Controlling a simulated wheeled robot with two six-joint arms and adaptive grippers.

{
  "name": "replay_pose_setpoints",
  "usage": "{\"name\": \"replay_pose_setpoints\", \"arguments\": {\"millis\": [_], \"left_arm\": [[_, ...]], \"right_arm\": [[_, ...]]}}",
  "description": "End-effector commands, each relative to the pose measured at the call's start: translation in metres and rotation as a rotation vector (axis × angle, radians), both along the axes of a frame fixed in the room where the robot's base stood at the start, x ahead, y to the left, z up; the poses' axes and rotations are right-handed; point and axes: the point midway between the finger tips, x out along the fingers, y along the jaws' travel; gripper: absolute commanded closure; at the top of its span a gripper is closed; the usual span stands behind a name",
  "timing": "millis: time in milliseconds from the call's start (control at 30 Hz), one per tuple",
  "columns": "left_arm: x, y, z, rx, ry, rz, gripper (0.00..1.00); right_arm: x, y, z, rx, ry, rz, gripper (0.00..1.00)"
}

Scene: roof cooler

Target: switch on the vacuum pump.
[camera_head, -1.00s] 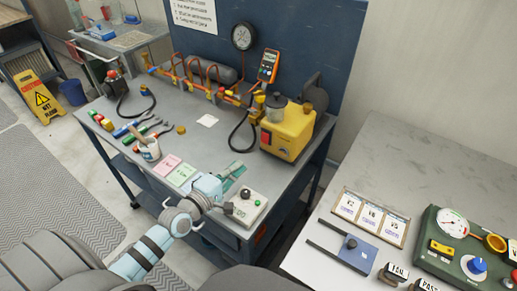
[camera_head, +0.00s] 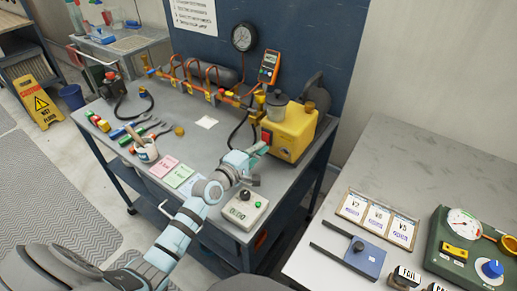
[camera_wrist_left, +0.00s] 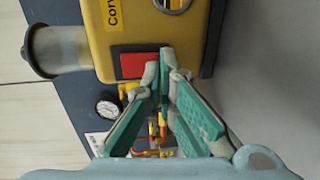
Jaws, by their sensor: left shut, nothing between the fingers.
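The yellow vacuum pump (camera_head: 291,132) stands at the right end of the blue-grey bench, with a clear jar on top. Its red switch shows on its front in the left wrist view (camera_wrist_left: 138,65). My left gripper (camera_head: 262,149) is shut and empty, its tips just in front of the pump's front face. In the left wrist view the fingertips (camera_wrist_left: 165,55) appear right beside the red switch; I cannot tell whether they touch it. Whether the switch is on or off does not show. My right gripper is not in view.
Copper manifold pipes (camera_head: 198,80) and a black hose lie behind. At right, a grey table holds a green gauge panel (camera_head: 462,252).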

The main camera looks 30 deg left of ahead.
Motion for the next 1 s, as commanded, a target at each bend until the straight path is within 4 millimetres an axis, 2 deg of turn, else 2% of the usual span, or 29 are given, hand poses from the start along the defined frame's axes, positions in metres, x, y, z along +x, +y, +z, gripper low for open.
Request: {"name": "replay_pose_setpoints", "arguments": {"millis": [67,200,300,567,667,1000], "left_arm": [[0.001,0.000,-0.003,-0.001,-0.011,0.000,1.00],[0.007,-0.001,-0.014,-0.009,-0.067,0.000,1.00],[0.007,-0.001,-0.005,-0.010,-0.072,0.000,1.00],[0.000,0.001,-0.003,-0.008,-0.072,0.001,1.00],[-0.015,0.003,-0.003,-0.006,-0.071,0.000,1.00],[-0.090,0.013,-0.001,-0.002,-0.070,-0.001,1.00]], "right_arm": [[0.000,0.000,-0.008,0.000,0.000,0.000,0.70],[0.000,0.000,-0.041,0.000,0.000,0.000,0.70],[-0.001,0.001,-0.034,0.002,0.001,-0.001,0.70],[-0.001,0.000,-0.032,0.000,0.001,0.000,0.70],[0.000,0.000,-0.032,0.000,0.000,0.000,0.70],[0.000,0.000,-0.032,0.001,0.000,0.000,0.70]]}}
